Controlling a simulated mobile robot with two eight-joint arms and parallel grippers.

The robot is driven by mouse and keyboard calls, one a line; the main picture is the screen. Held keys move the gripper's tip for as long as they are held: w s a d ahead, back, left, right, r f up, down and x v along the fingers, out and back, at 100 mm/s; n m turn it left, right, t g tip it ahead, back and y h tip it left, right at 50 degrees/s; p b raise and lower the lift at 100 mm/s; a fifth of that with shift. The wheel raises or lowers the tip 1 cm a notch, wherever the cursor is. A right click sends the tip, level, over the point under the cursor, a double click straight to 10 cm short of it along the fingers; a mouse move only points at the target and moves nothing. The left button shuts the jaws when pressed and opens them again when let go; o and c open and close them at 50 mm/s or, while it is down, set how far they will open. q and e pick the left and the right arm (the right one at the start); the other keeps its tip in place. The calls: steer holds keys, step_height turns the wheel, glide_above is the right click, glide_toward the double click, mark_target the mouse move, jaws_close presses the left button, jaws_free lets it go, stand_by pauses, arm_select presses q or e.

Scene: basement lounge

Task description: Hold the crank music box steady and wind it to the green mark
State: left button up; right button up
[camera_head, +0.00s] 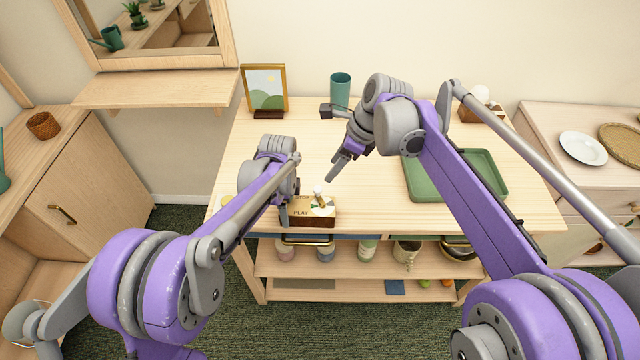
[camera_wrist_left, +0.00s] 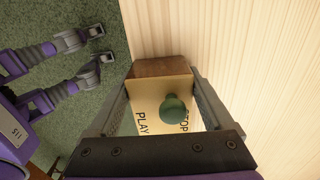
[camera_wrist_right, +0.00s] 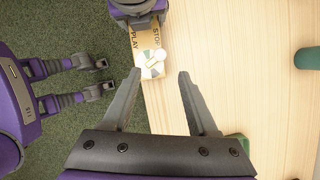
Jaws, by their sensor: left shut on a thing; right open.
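The music box (camera_head: 308,216) is a small brown box with a tan top marked PLAY and STOP, near the table's front edge. My left gripper (camera_head: 284,214) is shut on it, one finger on each side in the left wrist view. A round green knob (camera_wrist_left: 172,108) stands on the top there. In the right wrist view a white and green dial and a pale crank knob (camera_wrist_right: 160,54) show on the top. My right gripper (camera_head: 332,177) is open and empty above the table, behind the box. The crank lies just beyond its fingertips.
A green tray (camera_head: 416,190) lies to the right under my right arm. A teal cup (camera_head: 340,90) and a framed picture (camera_head: 265,90) stand at the back. Jars and a mug (camera_head: 406,254) stand on the shelf below. The tabletop left of the tray is mostly clear.

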mark_target(317, 188)
steer(key=x, duration=0.9)
steer(key=shift+f, duration=0.3)
jaws_close()
